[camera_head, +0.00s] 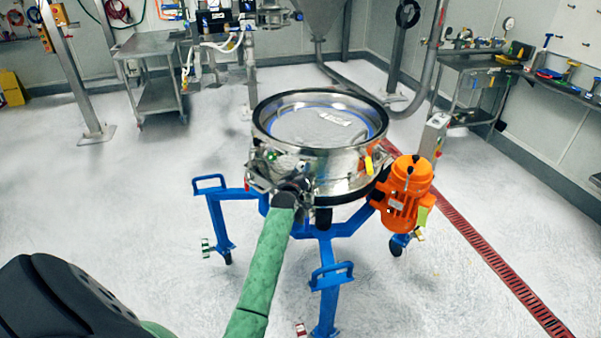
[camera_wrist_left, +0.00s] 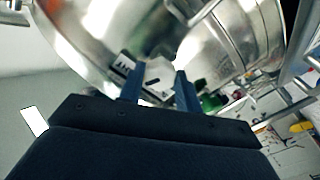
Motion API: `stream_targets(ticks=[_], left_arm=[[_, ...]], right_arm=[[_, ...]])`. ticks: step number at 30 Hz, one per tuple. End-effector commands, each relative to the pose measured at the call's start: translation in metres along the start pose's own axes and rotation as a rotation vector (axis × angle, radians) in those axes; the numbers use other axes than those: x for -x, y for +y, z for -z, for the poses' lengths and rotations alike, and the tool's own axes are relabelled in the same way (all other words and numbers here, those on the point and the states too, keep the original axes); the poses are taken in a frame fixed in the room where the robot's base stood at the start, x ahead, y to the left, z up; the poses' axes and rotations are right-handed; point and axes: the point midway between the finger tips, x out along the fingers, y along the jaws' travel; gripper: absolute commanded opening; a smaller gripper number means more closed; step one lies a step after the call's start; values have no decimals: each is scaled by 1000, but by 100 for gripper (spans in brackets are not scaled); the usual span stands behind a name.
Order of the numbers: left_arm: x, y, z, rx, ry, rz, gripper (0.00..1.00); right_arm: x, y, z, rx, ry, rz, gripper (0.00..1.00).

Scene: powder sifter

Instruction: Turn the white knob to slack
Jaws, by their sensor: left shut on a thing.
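The round steel sifter (camera_head: 318,175) stands on a blue wheeled frame in the middle of the head view. My left arm, in a green sleeve, reaches up to its near side, and my left gripper (camera_head: 285,192) is against the rim there. In the left wrist view my left gripper's two blue fingers (camera_wrist_left: 158,82) are shut on the white knob (camera_wrist_left: 160,73), one finger on each side. A dark mark shows on the knob's face. A small plate with dark marks (camera_wrist_left: 124,64) sits beside it on the steel wall. The knob is hidden in the head view. My right gripper is not seen.
An orange motor (camera_head: 408,190) hangs at the sifter's right side. Blue legs with handles (camera_head: 332,275) stand near my forearm. A green part (camera_wrist_left: 212,102) lies just right of the fingers in the wrist view. The floor at left is clear.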

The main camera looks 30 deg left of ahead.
Motion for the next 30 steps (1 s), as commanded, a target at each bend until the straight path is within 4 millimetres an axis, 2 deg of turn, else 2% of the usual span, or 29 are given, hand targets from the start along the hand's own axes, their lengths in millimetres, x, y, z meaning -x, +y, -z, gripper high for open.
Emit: stream_targets(ticks=[3,12,30], left_arm=[[0,0,-1,113,1,0,11],[0,0,-1,399,0,1,11],[0,1,1,954,0,0,11]], right_arm=[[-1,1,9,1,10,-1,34],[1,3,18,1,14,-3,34],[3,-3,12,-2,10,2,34]])
